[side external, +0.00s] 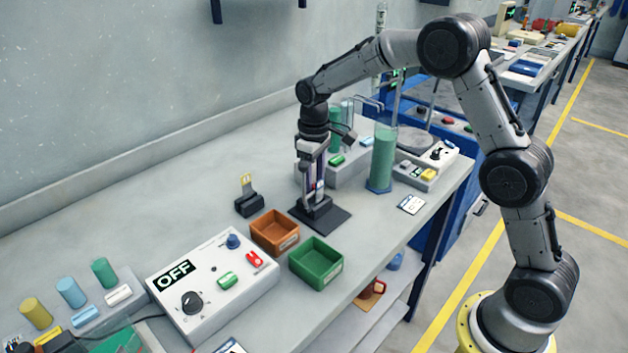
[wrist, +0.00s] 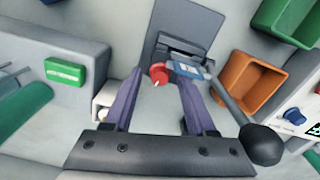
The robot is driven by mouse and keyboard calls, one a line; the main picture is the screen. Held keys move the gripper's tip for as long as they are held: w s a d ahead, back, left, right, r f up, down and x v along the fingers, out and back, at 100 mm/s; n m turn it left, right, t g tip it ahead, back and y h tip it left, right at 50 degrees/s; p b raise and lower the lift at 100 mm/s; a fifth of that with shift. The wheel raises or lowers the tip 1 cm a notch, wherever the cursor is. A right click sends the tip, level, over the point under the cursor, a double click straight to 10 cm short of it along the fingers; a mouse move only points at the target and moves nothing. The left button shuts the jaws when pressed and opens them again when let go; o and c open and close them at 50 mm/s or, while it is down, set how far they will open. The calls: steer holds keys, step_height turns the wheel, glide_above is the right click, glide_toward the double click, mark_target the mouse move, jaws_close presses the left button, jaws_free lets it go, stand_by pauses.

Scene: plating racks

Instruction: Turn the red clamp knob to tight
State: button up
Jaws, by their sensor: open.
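The red clamp knob (wrist: 159,72) shows in the wrist view, beside a dark fixture and a small blue-and-white piece (wrist: 188,69). My gripper (wrist: 161,80) is open, with its two purple fingers on either side of the knob. I cannot tell whether they touch it. In the side external view my gripper (side external: 314,192) points down over the fixture's dark base plate (side external: 335,219). The knob is hidden or too small to make out there. Any tight mark is not readable.
An orange bin (side external: 268,238) and a green bin (side external: 325,272) stand in front of the fixture. A control box (side external: 240,290) reads OFF. A green cylinder (side external: 383,160) stands to the right. In the wrist view a rod with a dark ball end (wrist: 262,144) lies close to the right finger.

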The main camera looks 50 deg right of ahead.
jaws_close()
steer(key=shift+m, duration=2.3)
jaws_free()
steer(key=shift+r, duration=0.1)
